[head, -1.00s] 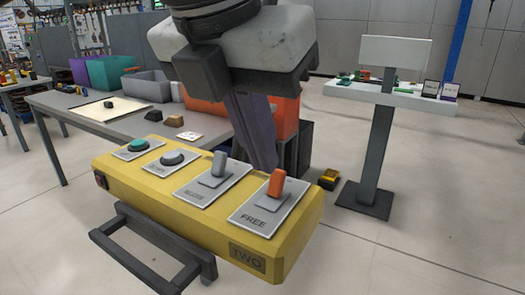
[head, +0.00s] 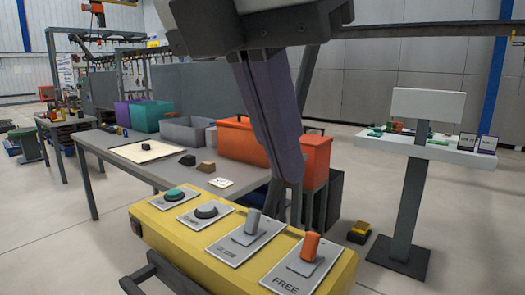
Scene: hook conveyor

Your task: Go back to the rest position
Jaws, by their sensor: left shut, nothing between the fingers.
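My left gripper (head: 288,180) comes down from the top of the head view, its two long fingers closed together and empty. Its tips are above and behind the yellow control box (head: 180,236), in front of the orange bin in the picture. The box carries a teal button (head: 174,195), a grey button (head: 206,211), a grey lever switch (head: 252,223) and an orange lever switch (head: 310,246) over a plate reading FREE. The fingertips look apart from the orange lever. My right gripper is not in view.
A grey table (head: 110,141) behind the box holds a teal bin (head: 151,116), grey bins, an orange bin (head: 236,140) and small blocks. A stand with a white shelf (head: 430,148) is at right. A small yellow-and-black object (head: 359,231) lies on the floor. Open floor lies left.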

